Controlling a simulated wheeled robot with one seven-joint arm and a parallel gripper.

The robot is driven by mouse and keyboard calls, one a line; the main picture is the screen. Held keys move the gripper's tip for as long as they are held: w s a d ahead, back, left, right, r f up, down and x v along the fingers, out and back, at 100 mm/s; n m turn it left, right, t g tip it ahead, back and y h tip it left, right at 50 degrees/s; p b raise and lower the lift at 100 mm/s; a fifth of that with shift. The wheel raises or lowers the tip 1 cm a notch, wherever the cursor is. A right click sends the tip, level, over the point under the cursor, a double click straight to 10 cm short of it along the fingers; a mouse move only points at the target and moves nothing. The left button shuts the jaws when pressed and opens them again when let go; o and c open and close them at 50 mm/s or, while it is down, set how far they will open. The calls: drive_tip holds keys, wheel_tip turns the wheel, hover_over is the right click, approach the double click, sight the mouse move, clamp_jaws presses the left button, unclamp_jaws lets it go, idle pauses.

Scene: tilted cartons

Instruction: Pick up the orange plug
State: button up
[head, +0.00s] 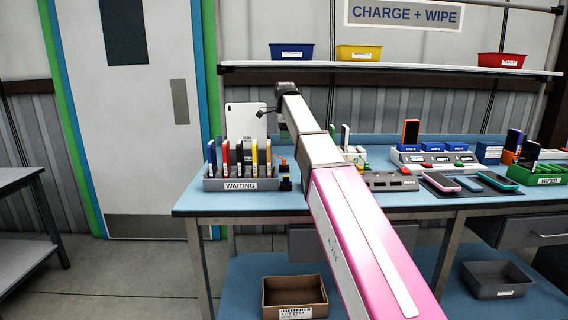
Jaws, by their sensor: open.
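A small dark piece with an orange-looking top (284,163) stands on the blue bench, just right of the WAITING rack; it may be the orange plug, but it is too small to be sure. A similar dark piece (286,184) sits just in front of it. My arm reaches up from the lower right over the bench. My gripper (281,126) hangs at its far end, above and behind these small pieces, beside a white tablet. It is open, with no held thing visible. Its fingertips are small and partly hidden by my arm.
The WAITING rack (240,184) holds several upright devices and the white tablet (246,123). Right of my arm are a grey hub (390,181), chargers (432,161), flat phones (440,182) and the green WIPED rack (540,176). A shelf (400,69) with bins runs above.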

sight(284, 159)
wheel_tip(284, 159, down, 4)
drive_tip(key=shift+f, duration=0.25)
drive_tip(key=f, duration=0.2)
drive_tip(key=s+f, duration=0.1)
drive_tip(key=f, duration=0.1)
drive_tip(key=shift+a+f, duration=0.15)
drive_tip(key=shift+f, duration=0.5)
clamp_jaws()
